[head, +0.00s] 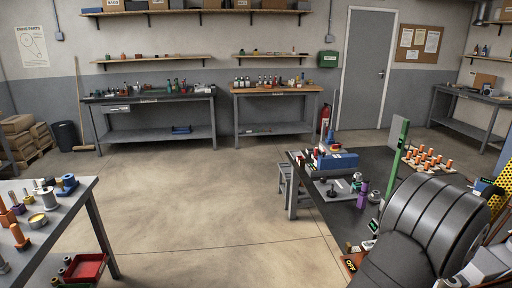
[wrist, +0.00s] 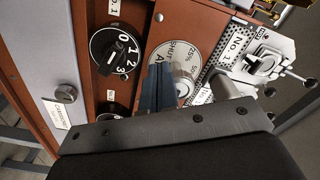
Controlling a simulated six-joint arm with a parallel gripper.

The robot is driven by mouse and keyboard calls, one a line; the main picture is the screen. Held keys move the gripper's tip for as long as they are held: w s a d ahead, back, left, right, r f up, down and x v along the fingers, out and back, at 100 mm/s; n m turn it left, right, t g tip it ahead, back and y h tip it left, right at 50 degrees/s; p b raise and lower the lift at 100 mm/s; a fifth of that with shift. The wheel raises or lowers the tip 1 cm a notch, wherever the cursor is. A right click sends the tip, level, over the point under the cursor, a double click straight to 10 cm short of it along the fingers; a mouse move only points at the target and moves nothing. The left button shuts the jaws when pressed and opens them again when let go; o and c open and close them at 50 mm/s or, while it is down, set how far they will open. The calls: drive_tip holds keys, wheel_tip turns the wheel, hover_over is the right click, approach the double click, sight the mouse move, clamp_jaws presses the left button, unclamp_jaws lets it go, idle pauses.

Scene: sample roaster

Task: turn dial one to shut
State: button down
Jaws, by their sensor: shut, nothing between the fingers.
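The knob's pointer is hidden. In the head view my arm covers this area and the gripper does not show.
A black 0-1-2-3 dial (wrist: 112,52) is left of the plate, with another black dial (wrist: 110,112) below it. A silver lever fitting (wrist: 264,62) with ball-ended rods stands at right. In the head view, a bench (head: 325,205) holds bottles and orange-topped pieces.

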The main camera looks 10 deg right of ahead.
drive_tip(key=a, duration=0.6)
drive_tip(key=shift+w, duration=0.1)
idle(0.3)
drive_tip(key=w+d+r, duration=0.1)
drive_tip(key=d+r, duration=0.1)
drive_tip(key=d, duration=0.4)
drive_tip(key=shift+r, duration=0.35)
idle(0.4)
drive_tip(key=shift+s, duration=0.15)
idle(0.4)
